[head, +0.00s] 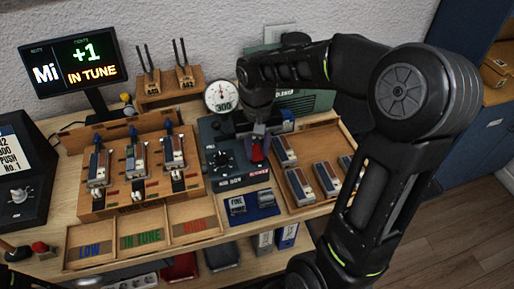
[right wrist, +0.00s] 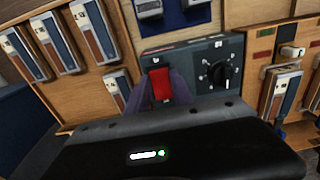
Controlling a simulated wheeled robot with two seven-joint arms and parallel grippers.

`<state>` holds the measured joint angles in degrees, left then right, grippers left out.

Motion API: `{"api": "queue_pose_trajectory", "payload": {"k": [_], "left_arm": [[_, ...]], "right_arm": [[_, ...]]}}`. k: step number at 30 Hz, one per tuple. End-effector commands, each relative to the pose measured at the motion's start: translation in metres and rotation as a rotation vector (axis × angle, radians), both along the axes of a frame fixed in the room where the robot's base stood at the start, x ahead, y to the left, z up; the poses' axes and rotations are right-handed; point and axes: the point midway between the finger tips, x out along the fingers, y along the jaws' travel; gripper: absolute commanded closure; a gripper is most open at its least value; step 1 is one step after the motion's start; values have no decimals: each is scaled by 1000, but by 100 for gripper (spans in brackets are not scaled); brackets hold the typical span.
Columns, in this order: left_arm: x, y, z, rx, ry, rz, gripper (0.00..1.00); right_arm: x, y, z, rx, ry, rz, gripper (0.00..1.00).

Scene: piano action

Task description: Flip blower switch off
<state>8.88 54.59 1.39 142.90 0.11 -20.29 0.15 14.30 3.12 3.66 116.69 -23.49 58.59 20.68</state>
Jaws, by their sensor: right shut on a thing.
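The blower switch is a red rocker or lever (head: 256,153) on the dark air box (head: 210,150), beside a black knob and below a round gauge. In the right wrist view the red switch (right wrist: 160,84) stands between the two fingers. My right gripper (head: 258,143) reaches down from above and is shut on the red switch; in the right wrist view its fingers (right wrist: 158,92) flank it on both sides. The gripper partly hides the switch, and I cannot tell its on or off position. My left gripper is not in view.
The gauge (head: 221,97) stands close to the left of my right gripper. A wooden tray (head: 320,140) with several reed-like blocks lies to the right, a wooden rack (head: 130,205) with more blocks to the left. A blue pad (head: 254,207) with small parts lies in front. A tuner screen (head: 72,62) stands behind.

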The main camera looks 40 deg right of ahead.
Motion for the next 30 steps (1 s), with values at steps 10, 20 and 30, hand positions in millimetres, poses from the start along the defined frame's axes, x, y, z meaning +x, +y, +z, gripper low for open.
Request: {"api": "queue_pose_trajectory", "payload": {"k": [10, 20, 30], "left_arm": [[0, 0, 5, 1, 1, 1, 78], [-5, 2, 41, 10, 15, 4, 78], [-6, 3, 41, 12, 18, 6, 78]], "right_arm": [[1, 0, 2, 5, 15, 0, 100], [8, -3, 7, 70, 204, -1, 100], [8, -3, 3, 85, 244, 0, 100]]}}
